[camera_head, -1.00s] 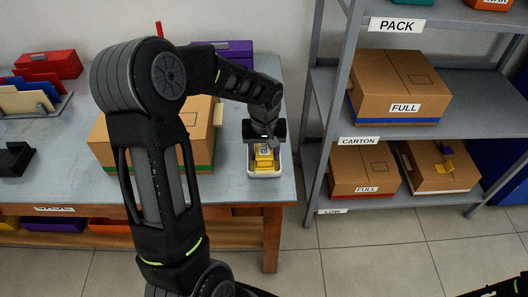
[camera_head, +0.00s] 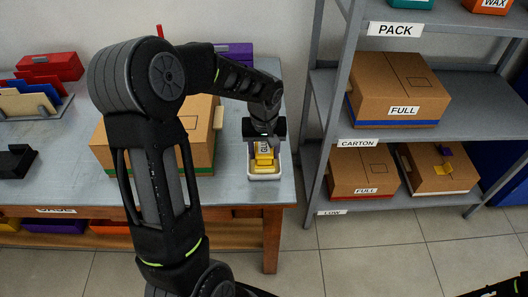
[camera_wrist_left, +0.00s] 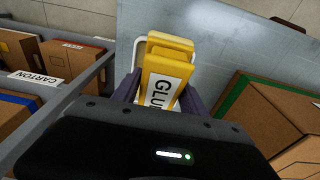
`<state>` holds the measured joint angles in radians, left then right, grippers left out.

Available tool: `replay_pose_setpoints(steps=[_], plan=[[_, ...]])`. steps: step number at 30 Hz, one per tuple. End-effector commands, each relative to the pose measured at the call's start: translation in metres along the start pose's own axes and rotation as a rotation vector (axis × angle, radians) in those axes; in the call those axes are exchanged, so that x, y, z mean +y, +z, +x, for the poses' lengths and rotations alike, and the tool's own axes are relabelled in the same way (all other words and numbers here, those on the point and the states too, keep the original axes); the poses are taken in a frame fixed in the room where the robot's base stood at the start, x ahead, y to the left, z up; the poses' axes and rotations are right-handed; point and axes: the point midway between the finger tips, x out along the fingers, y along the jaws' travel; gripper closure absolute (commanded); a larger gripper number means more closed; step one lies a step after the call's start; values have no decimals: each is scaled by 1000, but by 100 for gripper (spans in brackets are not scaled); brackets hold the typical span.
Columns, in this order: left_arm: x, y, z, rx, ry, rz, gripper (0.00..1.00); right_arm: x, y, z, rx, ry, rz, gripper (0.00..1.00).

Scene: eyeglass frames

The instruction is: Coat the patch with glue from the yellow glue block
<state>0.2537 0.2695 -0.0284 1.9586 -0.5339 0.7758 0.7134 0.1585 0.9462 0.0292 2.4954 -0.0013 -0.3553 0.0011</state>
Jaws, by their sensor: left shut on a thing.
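My left gripper (camera_head: 264,142) points down over the table's right end and is shut on the yellow glue block (camera_head: 264,160). In the left wrist view, the glue block (camera_wrist_left: 168,72) sits between the dark fingers, with a white label reading "GLU" and the rest hidden. A small white tray (camera_head: 264,178) surrounds the block's lower end; its rim also shows in the left wrist view (camera_wrist_left: 140,48). I cannot tell whether the block touches the tray's floor. I cannot make out the patch in either view. My right gripper is not visible.
A cardboard box (camera_head: 200,140) with a green base edge stands just left of the tray. The table (camera_head: 228,186) is bare around the tray's left and front. A grey shelf (camera_head: 330,120) with cartons stands to the right, across a gap.

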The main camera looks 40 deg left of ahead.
Motion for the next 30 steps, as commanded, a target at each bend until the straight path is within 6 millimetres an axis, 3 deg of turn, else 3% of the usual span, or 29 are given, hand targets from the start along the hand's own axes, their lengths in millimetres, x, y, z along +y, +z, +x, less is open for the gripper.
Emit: replay_pose_setpoints(steps=[18, 30], plan=[[0, -7, -57, 2, 1, -1, 82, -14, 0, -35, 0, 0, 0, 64], [0, -7, -60, 1, 0, -1, 82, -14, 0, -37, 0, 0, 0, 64]])
